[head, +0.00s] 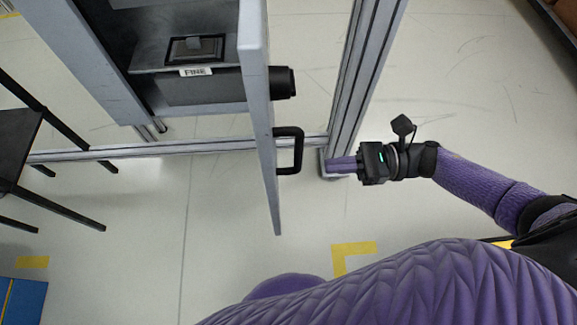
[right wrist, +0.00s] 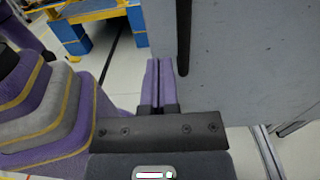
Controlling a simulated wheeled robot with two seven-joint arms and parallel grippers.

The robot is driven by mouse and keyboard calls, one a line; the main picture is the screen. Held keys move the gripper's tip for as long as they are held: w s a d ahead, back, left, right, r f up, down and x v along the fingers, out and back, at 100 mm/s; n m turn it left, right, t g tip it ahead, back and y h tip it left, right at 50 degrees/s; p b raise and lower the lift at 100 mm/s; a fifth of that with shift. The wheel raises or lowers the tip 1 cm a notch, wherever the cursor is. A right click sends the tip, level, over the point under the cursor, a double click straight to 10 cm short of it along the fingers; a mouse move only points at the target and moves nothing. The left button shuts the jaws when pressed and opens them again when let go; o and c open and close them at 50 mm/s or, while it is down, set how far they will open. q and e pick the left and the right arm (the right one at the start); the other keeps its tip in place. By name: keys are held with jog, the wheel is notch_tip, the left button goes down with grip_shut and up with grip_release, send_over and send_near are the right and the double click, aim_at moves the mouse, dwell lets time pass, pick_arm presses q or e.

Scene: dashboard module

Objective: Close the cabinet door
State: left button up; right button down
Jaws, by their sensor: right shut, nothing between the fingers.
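The cabinet door (head: 257,110) stands open, seen nearly edge-on in the head view and jutting out from the cabinet (head: 85,60) towards me. Its black handle (head: 299,150) sticks out on the right face. My right gripper (head: 333,165) is shut and empty, its purple fingers pointing left at the handle with a gap between. In the right wrist view the shut fingers (right wrist: 161,82) are at the left of the grey door face (right wrist: 245,65). The dark handle bar (right wrist: 184,38) shows just beyond them to the right. My left gripper is not in view.
A metal frame post (head: 365,70) rises behind my right gripper, with a low rail (head: 180,147) running left under the cabinet. A black round knob (head: 283,82) sits right of the door. A black table (head: 18,140) stands at far left. Floor right of the post is clear.

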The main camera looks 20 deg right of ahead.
send_over(290, 169)
jog(key=s, duration=0.3)
jog(key=shift+w+a, duration=0.2)
jog(key=shift+a, duration=0.25)
